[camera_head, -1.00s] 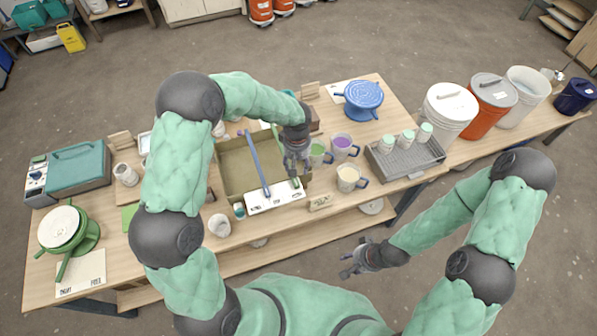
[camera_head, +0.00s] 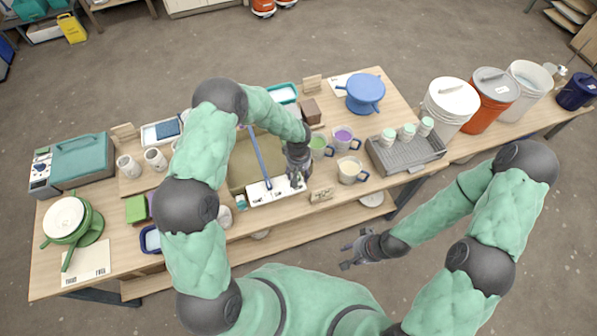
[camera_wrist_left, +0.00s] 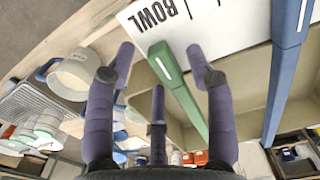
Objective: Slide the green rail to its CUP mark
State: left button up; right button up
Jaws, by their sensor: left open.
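The green rail (camera_wrist_left: 178,85) shows in the left wrist view as a bar with a white line, beside the word BOWL on the white label strip (camera_wrist_left: 215,22). In the head view my left gripper covers most of it. My left gripper (camera_wrist_left: 160,55) is open, its fingers spread on either side of the green rail's near end; I cannot tell whether they touch it. In the head view this gripper (camera_head: 297,180) is at the right end of the label strip (camera_head: 270,190). The CUP mark is not legible. My right gripper (camera_head: 352,254) is open and empty, in front of the table.
A blue rail (camera_head: 258,155) crosses the olive tray (camera_head: 240,178) left of my left gripper; it also shows in the wrist view (camera_wrist_left: 289,60). Mugs, including a cream-filled one (camera_head: 350,170), stand close at right. A grey rack (camera_head: 405,155) holds cups beyond them.

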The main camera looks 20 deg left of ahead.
aim_at(283, 182)
pick_arm(q)
grip_shut()
jog(key=shift+s+a+f+b, duration=0.1)
jog(key=shift+s+a+b, duration=0.15)
jog(key=shift+a+b, duration=0.25)
jog(key=s+a+b, duration=0.1)
jog(key=a, duration=0.1)
jog(key=s+a+b, duration=0.1)
jog(key=a+b, duration=0.1)
jog(key=shift+s, duration=0.4)
grip_release()
jog(key=shift+r, duration=0.2)
